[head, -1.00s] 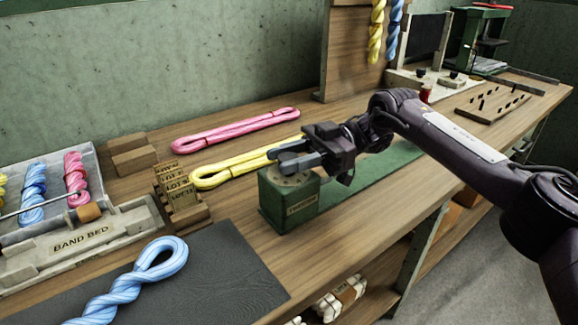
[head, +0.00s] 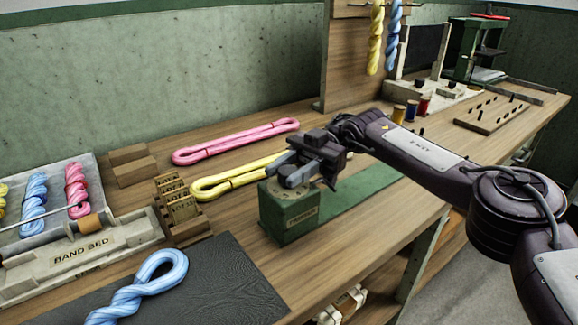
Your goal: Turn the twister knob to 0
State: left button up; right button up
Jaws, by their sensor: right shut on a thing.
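My left gripper is not in view.
A yellow skein (head: 228,184) lies just behind the twister, a pink skein (head: 235,141) farther back. Lot blocks (head: 180,208) stand to the left. A blue twisted skein (head: 150,285) lies on the dark mat (head: 235,280). A green strip (head: 350,194) runs right of the twister.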

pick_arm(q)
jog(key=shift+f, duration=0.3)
pick_arm(e)
jog(key=o, duration=0.9)
jog(key=shift+o, duration=0.2)
